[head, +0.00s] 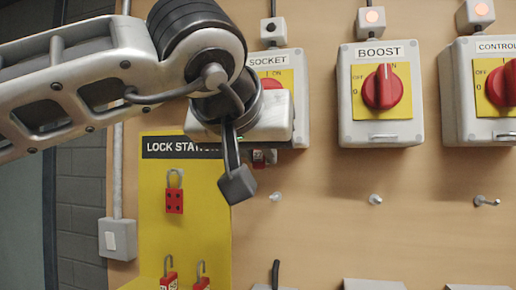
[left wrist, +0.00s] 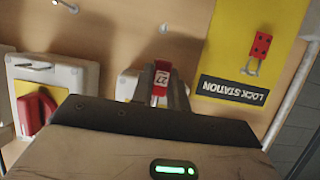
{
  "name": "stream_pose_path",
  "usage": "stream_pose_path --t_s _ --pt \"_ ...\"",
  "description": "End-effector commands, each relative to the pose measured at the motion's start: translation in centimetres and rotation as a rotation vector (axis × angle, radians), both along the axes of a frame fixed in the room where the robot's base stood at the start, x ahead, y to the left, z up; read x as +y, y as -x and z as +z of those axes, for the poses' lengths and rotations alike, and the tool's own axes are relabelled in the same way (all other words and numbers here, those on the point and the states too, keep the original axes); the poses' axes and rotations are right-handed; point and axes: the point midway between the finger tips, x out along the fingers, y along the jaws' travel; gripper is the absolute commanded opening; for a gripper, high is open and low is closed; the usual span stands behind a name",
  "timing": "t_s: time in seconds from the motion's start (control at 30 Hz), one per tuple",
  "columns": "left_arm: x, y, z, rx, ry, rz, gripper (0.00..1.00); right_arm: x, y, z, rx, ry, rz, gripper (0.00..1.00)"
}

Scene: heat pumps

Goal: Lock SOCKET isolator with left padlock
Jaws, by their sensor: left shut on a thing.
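The SOCKET isolator (head: 300,75) is a light grey box with a yellow plate and a red knob. My left arm covers most of its front, so the knob's position is hard to read. My left gripper (head: 264,157) is at the lower edge of this box. In the left wrist view, the left gripper (left wrist: 160,92) is shut on a red padlock (left wrist: 161,78) with a white label reading 27. A little of the padlock also shows in the head view (head: 258,160). Its shackle is hidden, so I cannot tell whether it passes through the isolator. My right gripper is out of view.
The yellow lock station (head: 200,235) carries a red hasp (head: 174,200) and two red padlocks (head: 168,280) (head: 201,283). The BOOST isolator (head: 364,110) and the CONTROL isolator (head: 470,115) stand to the right. Pegs (head: 375,199) stick out below them.

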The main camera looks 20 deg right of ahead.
Motion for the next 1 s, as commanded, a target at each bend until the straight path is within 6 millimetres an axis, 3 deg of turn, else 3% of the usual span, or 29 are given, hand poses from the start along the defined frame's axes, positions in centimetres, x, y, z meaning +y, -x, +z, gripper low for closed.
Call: stream_pose_path --t_s 1.0 --pt "-0.69 -1.04 0.05 0.0 0.0 0.0 0.0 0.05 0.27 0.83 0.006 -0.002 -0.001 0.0"
